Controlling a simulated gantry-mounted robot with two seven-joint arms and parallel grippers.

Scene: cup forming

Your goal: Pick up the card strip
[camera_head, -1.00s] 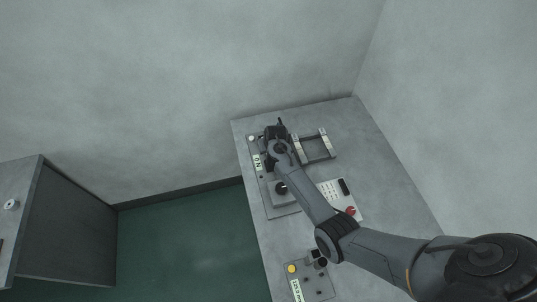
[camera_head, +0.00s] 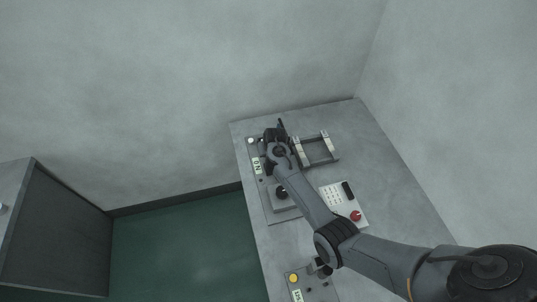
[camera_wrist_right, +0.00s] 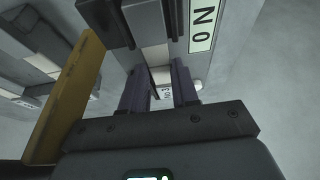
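I cannot clearly make out the card strip in either view. My right gripper (camera_head: 274,134) is over the far left part of the workbench, at a grey machine panel (camera_head: 272,205) with a white label. In the right wrist view, the two dark fingers of the right gripper (camera_wrist_right: 160,88) stand apart. I cannot tell whether anything thin lies between the fingertips. My left gripper is not in view.
A metal frame with two rails (camera_head: 317,150) stands right of the gripper. A box with a yellow button (camera_head: 293,278) is at the front. The bench's right side is clear; walls stand behind it.

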